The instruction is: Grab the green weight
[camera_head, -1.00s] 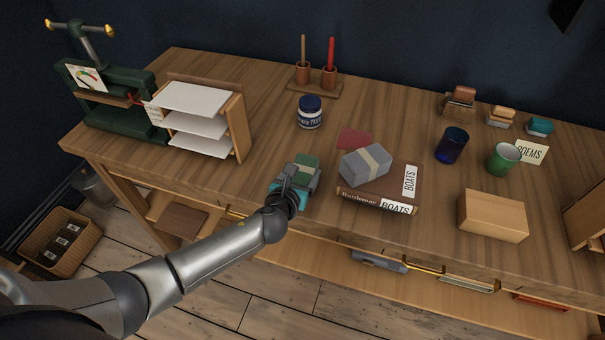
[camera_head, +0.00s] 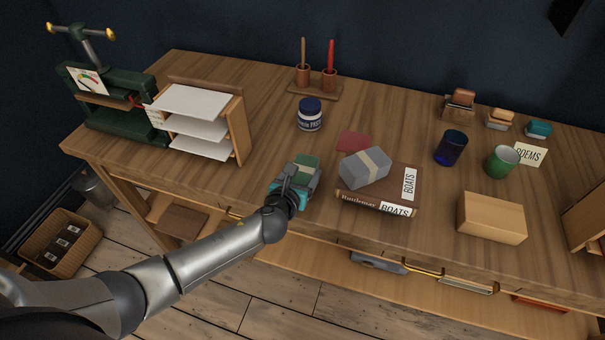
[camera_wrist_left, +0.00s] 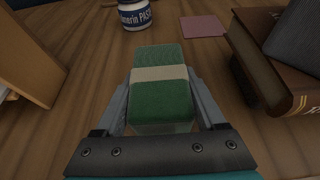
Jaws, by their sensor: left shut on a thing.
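The green weight (camera_head: 306,164) is a green block with a pale band, near the front edge of the wooden table. It also shows in the left wrist view (camera_wrist_left: 161,96), between the two fingers. My left gripper (camera_head: 299,178) is shut on it, with one finger on each side. In the head view the gripper and wrist hide much of the block. I cannot tell whether the block still touches the table. My right gripper is not in view.
A brown book (camera_head: 378,196) with a grey weight (camera_head: 365,167) on it lies just right of the gripper. A paste jar (camera_head: 310,114) and a flat red piece (camera_head: 354,141) stand behind. A paper rack (camera_head: 240,128) is to the left.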

